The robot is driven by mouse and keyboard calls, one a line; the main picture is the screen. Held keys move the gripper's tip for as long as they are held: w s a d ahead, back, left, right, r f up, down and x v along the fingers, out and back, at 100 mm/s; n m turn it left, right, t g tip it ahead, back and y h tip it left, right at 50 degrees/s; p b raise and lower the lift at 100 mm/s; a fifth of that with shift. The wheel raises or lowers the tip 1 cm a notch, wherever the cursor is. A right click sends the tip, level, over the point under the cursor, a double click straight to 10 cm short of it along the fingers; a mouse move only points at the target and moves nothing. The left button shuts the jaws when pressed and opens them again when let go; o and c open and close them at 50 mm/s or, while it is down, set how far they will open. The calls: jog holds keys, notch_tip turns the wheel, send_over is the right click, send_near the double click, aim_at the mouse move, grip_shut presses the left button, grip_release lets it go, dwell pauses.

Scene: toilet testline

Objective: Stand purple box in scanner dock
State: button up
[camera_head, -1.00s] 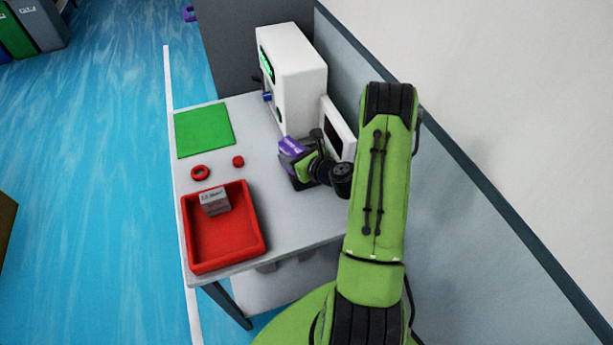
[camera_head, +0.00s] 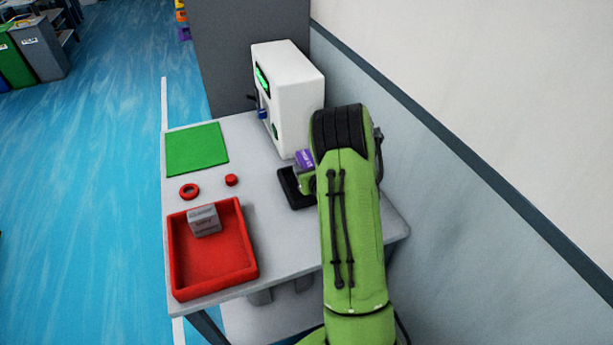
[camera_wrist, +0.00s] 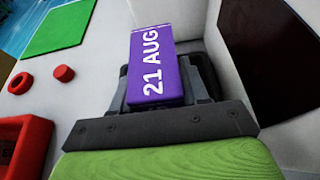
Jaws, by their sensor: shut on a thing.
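The purple box (camera_head: 304,158) shows beside my arm in the head view, partly hidden by it. In the wrist view the purple box (camera_wrist: 152,65) shows a face with white "21 AUG" lettering. My gripper (camera_wrist: 160,90) is shut on it, a dark finger on each side. The black scanner dock (camera_head: 290,188) lies on the table just below and left of the box in the head view, partly covered by my arm. Dark parts behind the box in the wrist view look like the dock. I cannot tell whether the box touches the dock.
A white machine (camera_head: 288,95) with a green display stands behind the dock. A dark screen (camera_wrist: 268,55) is close at right in the wrist view. A red tray (camera_head: 212,275) holds a grey-white box (camera_head: 204,220). A green mat (camera_head: 196,148) and two red round pieces lie left.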

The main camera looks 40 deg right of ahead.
jog(key=shift+f, duration=0.45)
jog(key=shift+r, duration=0.1)
jog(key=o, duration=1.1)
jog(key=shift+o, duration=0.2)
